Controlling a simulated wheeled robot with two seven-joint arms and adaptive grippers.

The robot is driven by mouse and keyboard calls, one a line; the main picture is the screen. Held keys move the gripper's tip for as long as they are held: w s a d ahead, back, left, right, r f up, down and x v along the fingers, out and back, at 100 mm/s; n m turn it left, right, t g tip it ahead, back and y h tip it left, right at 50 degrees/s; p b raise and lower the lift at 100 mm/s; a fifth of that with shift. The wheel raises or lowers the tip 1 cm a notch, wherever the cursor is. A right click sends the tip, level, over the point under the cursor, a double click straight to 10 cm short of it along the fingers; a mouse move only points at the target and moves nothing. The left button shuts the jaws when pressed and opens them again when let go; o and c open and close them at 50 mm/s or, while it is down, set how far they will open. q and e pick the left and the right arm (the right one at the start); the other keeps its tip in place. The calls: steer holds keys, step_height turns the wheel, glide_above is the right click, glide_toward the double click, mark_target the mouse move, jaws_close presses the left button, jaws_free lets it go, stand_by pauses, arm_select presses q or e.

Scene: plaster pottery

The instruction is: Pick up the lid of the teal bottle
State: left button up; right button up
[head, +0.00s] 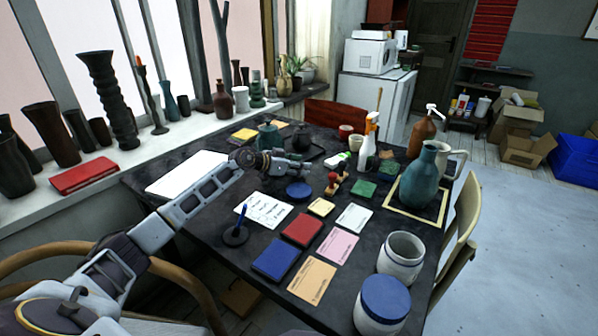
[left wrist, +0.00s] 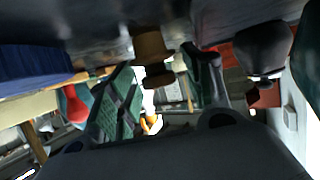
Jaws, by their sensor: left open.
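A large teal bottle (head: 418,180) stands upright on a wood-edged tray (head: 405,212) at the right of the table. No separate lid can be made out on its narrow neck. A smaller teal pot (head: 268,137) stands at the table's far left. A round dark-blue disc (head: 299,191) lies flat on the table; its edge shows in the left wrist view (left wrist: 30,72). My left gripper (head: 302,165) is low over the table, left of the bottle and behind the disc. It is open, with nothing visibly held between its fingers (left wrist: 165,92). My right gripper is out of view.
Red-topped stamps (head: 332,182) stand right of the disc. A white spray bottle (head: 368,140) and a brown pump bottle (head: 422,133) stand farther back. A dark teapot (head: 302,140) is behind my gripper. Cards and books cover the table's front; a blue-lidded jar (head: 382,303) is near right.

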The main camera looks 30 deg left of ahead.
arm_select(q)
steer(key=shift+c, duration=0.4)
steer(key=c, duration=0.5)
steer(key=shift+o, duration=0.2)
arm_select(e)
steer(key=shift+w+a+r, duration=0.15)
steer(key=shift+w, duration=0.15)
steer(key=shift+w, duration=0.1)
arm_select(q)
steer(key=shift+r, duration=0.15)
steer(key=shift+r, duration=0.2)
step_height(320, 180, up, 26)
steer(key=p, duration=0.8)
steer(key=shift+f, duration=0.25)
steer(key=shift+r, duration=0.9)
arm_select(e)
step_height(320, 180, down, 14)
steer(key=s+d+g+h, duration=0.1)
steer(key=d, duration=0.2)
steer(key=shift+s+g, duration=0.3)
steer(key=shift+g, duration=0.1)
